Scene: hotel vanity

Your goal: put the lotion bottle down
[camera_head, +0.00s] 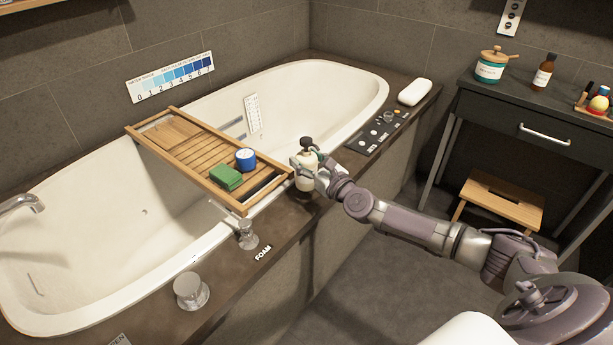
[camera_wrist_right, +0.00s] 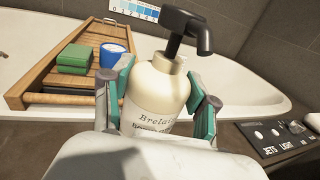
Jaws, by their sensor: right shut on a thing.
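The lotion bottle is cream with a black pump and printed lettering; it shows in the head view (camera_head: 307,157) and large in the right wrist view (camera_wrist_right: 157,88). My right gripper (camera_head: 308,170) is shut on it, with green-padded fingers on both sides of the body in the right wrist view (camera_wrist_right: 160,103). The bottle is upright at the tub's near rim, just right of the wooden bath tray's (camera_head: 213,169) near end. My left gripper is not in view.
The tray holds a green block (camera_head: 225,178) and a blue-and-white round container (camera_head: 246,159). The bathtub (camera_head: 110,240) lies beyond the ledge. A control panel (camera_head: 383,132) and a white rolled item (camera_head: 414,92) are to the right.

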